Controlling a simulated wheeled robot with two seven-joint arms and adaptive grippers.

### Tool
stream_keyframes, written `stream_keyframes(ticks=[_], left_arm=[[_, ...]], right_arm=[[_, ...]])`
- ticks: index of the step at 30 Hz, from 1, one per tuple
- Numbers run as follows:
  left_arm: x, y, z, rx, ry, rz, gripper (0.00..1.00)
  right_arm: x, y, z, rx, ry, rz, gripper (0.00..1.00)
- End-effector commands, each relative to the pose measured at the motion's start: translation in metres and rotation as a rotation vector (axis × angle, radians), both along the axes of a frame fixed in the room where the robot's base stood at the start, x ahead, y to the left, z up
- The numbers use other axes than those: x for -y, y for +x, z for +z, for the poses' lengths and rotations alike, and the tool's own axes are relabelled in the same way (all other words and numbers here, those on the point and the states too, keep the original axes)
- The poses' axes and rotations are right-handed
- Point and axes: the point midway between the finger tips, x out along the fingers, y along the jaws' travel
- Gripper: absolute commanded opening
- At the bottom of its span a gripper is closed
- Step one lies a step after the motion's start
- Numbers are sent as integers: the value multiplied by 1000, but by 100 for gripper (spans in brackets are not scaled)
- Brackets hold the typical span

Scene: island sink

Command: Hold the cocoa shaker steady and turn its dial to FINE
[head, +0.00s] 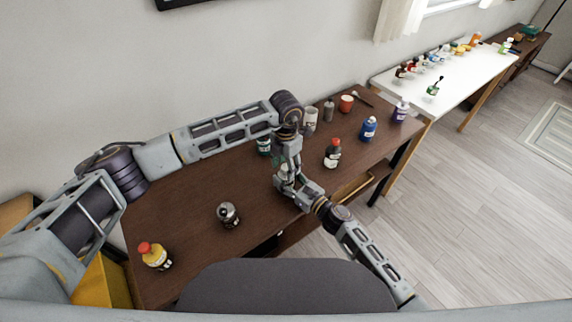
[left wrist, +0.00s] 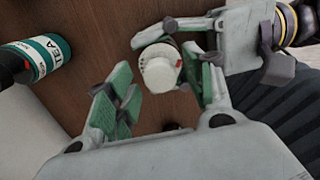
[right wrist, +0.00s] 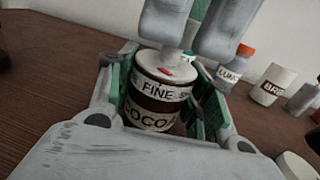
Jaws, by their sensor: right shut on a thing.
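The cocoa shaker (right wrist: 153,117) stands upright between the green-padded fingers of my right gripper (right wrist: 160,105), which is shut on its body. Its label reads COCOA, and a white band above carries FINE and another word partly hidden. The white dial (right wrist: 150,63) on top has a red mark, which sits above the right end of FINE. In the left wrist view the dial (left wrist: 160,72) lies between and beyond the spread fingers of my left gripper (left wrist: 160,100), which is open above it. I cannot tell whether they touch. In the head view the arms mostly hide the shaker.
A TEA container (left wrist: 40,58) is near the left gripper. On the brown table are a red-capped bottle (head: 332,154), a blue bottle (head: 368,129), a red cup (head: 346,103), a dark shaker (head: 228,214) and a yellow bottle (head: 155,257).

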Motion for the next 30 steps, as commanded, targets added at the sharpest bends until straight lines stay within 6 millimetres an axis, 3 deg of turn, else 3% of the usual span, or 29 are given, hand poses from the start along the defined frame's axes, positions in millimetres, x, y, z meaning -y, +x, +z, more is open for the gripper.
stream_keyframes(ticks=[1, 10, 22, 30], left_arm=[[0, 0, 0, 0, 0, 0, 44], [0, 0, 0, 0, 0, 0, 6], [0, 0, 0, 1, 1, -47, 6], [-1, 1, 1, 1, 2, -183, 6]], right_arm=[[0, 0, 0, -1, -1, 0, 23], [0, 0, 0, -1, -1, 0, 23], [0, 0, 0, -1, -1, 0, 23], [0, 0, 0, -1, -1, 0, 23]])
